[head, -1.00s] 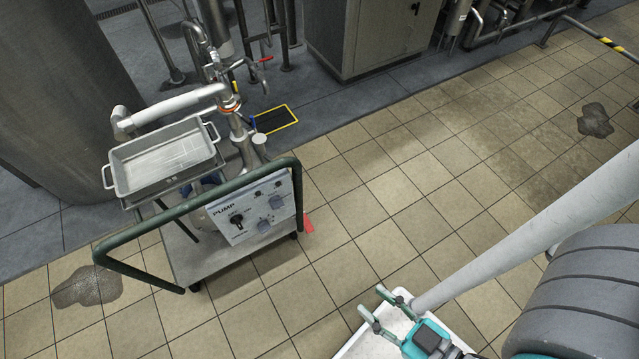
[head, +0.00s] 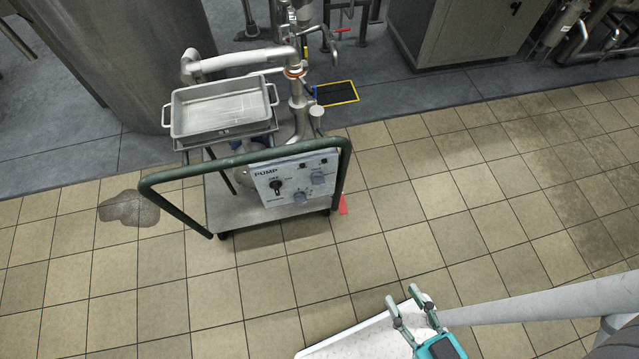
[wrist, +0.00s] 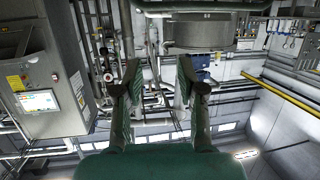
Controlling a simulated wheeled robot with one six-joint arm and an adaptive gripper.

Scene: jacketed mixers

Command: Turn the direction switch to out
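The pump control panel (head: 297,181), a light plate marked PUMP, sits on a wheeled cart in the left half of the head view. It carries a black switch (head: 277,187) at its left and grey knobs, one at the upper right (head: 318,177) and one lower (head: 299,197). The labels are too small to read, so I cannot tell which one is the direction switch. My gripper (head: 404,293) is open and empty, well apart from the panel, toward the lower right. In the wrist view my gripper (wrist: 154,80) shows its two fingers spread with nothing between them.
The cart's green handrail (head: 245,158) runs around the panel's front. A metal tray (head: 222,108) sits on the cart, with pipes beside it. A wet patch (head: 130,208) lies left of the cart. The tiled floor between me and the cart is clear.

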